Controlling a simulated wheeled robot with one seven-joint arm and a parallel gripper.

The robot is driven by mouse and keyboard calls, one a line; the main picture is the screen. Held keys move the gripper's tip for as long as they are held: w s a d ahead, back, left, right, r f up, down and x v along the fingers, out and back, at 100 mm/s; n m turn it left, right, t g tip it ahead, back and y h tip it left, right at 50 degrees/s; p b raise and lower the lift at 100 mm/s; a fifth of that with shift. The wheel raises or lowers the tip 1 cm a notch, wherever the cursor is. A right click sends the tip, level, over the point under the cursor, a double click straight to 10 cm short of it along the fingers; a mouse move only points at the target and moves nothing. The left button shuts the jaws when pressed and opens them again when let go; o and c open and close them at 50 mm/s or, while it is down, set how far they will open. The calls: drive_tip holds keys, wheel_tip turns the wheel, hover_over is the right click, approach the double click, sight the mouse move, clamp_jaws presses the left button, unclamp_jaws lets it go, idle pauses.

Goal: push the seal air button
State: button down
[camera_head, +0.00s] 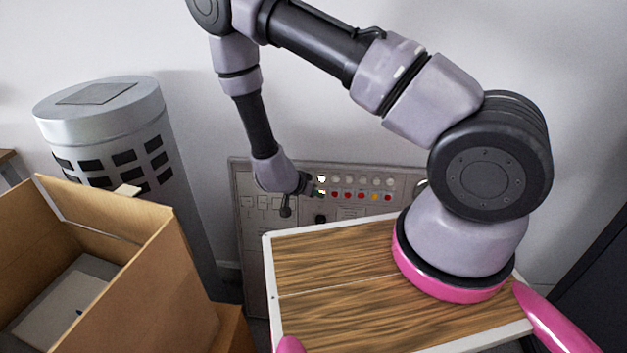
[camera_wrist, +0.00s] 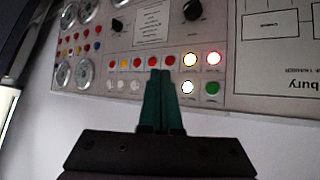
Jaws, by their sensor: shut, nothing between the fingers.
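A grey control panel (camera_head: 245,180) stands against the wall in the head view. In the wrist view the panel (camera_wrist: 105,45) appears upside down, with two rows of round buttons. One row has an orange button, several red buttons (camera_wrist: 138,63), a lit yellow-white button (camera_wrist: 190,59) and a lit red button (camera_wrist: 213,58). The other has white buttons (camera_wrist: 122,86), a lit white button (camera_wrist: 188,87) and a green button (camera_wrist: 212,88). Labels are unreadable, so I cannot tell which is seal air. My gripper (camera_wrist: 160,73) is shut and empty, its fingers overlapping the rows; contact is unclear.
Black knobs (camera_wrist: 193,10) and round gauges (camera_wrist: 88,10) are elsewhere on the panel. An open cardboard box (camera_head: 150,280) and a grey cylinder (camera_head: 100,115) stand left. A wood-topped surface (camera_head: 335,265) with a white rim lies before the panel.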

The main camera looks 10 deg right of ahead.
sight(322, 179)
idle(0.3)
drive_tip(key=w+d+f, duration=0.1)
drive_tip(key=w+d, duration=0.1)
drive_tip(key=w, duration=0.6)
drive_tip(key=shift+w+d+f, duration=0.15)
drive_tip(key=shift+d+f, duration=0.2)
drive_tip(key=shift+f, duration=0.05)
drive_tip(key=shift+w, duration=0.1)
idle(1.7)
drive_tip(key=shift+w+d, duration=0.1)
drive_tip(key=shift+w, duration=0.15)
drive_tip(key=shift+w+d+f, duration=0.15)
drive_tip(key=shift+w, duration=0.25)
idle(0.6)
drive_tip(key=shift+s, duration=0.1)
drive_tip(key=shift+s+a+r, duration=0.2)
drive_tip(key=shift+s+a, duration=0.05)
drive_tip(key=shift+s, duration=0.4)
drive_tip(key=shift+s, duration=0.15)
